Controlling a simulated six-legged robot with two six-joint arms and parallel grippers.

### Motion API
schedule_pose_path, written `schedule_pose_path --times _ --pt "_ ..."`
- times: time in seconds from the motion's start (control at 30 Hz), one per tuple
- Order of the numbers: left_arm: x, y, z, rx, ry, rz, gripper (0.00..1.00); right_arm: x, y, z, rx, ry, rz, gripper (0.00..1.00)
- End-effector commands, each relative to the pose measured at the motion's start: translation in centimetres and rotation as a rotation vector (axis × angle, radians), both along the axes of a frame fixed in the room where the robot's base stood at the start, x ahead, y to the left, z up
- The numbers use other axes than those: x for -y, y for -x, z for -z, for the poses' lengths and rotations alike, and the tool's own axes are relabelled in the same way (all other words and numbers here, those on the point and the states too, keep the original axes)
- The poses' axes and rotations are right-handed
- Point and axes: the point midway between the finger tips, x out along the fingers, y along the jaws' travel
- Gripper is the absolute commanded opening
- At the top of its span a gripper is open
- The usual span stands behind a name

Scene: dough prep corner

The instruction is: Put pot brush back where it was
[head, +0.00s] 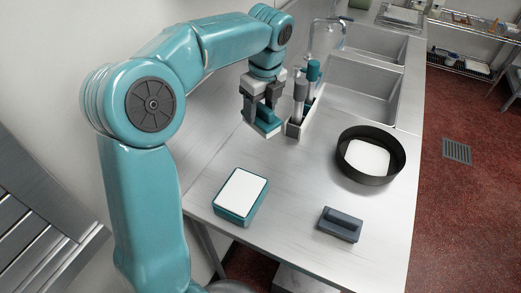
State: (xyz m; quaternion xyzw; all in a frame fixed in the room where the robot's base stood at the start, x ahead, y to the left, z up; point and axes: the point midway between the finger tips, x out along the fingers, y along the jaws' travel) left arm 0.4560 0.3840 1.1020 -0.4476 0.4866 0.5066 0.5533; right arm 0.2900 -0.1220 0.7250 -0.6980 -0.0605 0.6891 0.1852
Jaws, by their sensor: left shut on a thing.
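My left gripper (265,103) hangs over the back left of the steel counter, just left of a narrow pale caddy (293,130). It is shut on a small teal block (267,128) with a pale edge, which may be the pot brush. The fingers hide part of this block, and I cannot tell whether it touches the counter. The caddy holds upright tools, one with a grey handle (299,90) and one with a teal handle (313,72). I cannot tell whether either is the pot brush. My right gripper is not in view.
A teal box with a white top (243,193) lies at the front left of the counter (290,180). A dark grey block with a raised handle (340,224) lies front right. A round black-rimmed pan (371,182) holds something white. Sinks (365,88) lie behind; the counter's middle is clear.

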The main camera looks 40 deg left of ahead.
Motion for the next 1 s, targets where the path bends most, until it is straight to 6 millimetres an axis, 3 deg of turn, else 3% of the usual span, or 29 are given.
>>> schedule_pose_path --times 0.1,0.3,0.47,0.7,1.0 --pt "-0.1 0.0 3.9 -0.006 0.001 0.000 0.29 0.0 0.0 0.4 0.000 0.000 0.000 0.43" --pt "-0.2 -0.1 8.3 -0.003 0.001 0.001 0.29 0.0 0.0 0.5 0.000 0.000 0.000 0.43" --pt "-0.2 -0.1 9.7 0.000 0.000 -0.001 0.29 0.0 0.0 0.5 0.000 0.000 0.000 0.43" --pt "-0.2 -0.1 13.4 -0.002 0.000 0.000 0.29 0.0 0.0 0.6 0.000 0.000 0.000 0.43" --pt "-0.2 -0.2 13.8 0.002 -0.001 -0.001 0.29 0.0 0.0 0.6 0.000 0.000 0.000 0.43"
